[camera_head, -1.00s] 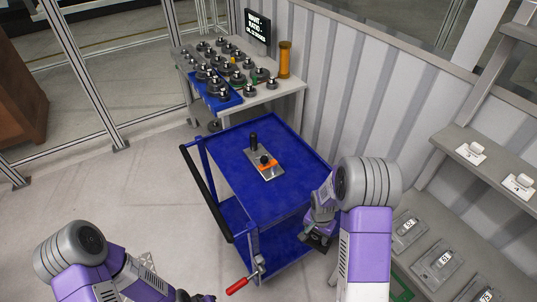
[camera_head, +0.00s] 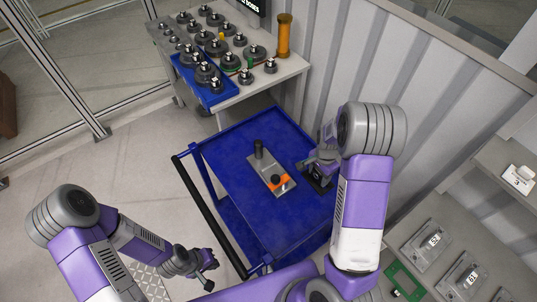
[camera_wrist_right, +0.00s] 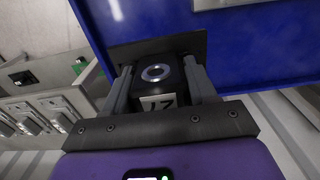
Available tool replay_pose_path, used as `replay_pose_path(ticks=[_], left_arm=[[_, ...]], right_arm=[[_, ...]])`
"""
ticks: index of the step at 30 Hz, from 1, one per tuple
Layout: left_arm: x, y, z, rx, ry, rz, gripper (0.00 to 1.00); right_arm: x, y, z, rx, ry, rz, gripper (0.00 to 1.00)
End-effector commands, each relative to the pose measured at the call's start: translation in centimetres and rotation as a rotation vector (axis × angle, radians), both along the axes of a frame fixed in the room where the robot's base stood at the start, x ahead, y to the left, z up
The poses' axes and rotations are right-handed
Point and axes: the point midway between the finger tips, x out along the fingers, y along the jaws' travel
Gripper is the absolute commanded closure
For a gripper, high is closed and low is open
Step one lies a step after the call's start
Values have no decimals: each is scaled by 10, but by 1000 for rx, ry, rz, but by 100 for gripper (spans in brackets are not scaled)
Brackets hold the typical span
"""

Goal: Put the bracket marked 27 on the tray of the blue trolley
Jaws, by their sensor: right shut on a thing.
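A dark bracket (camera_wrist_right: 152,100) with a flat plate, a round metal ring and a white label is held between the fingers of my right gripper (camera_wrist_right: 150,88). The label is upside down in the right wrist view and seems to read 27. In the head view, the right gripper (camera_head: 320,172) is over the right side of the blue trolley's tray (camera_head: 232,150); I cannot tell whether the bracket (camera_head: 317,184) touches the tray. My left gripper (camera_head: 208,270) is low, left of the trolley's handle, and its fingers are too small to read.
A metal plate with a black knob and orange part (camera_head: 270,172) lies mid-tray. A bench (camera_head: 270,88) with several dark round parts stands behind the trolley. A grey shelf with several numbered plates (camera_head: 425,240) is at the right. The tray's near part is bare.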

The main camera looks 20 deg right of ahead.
Motion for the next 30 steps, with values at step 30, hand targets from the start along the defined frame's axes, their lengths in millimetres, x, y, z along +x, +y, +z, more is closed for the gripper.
replay_pose_path(ticks=[30], left_arm=[[-1, 0, -5, 0, 2, -1, 100]], right_arm=[[-1, 0, -99, 1, 1, 0, 100]])
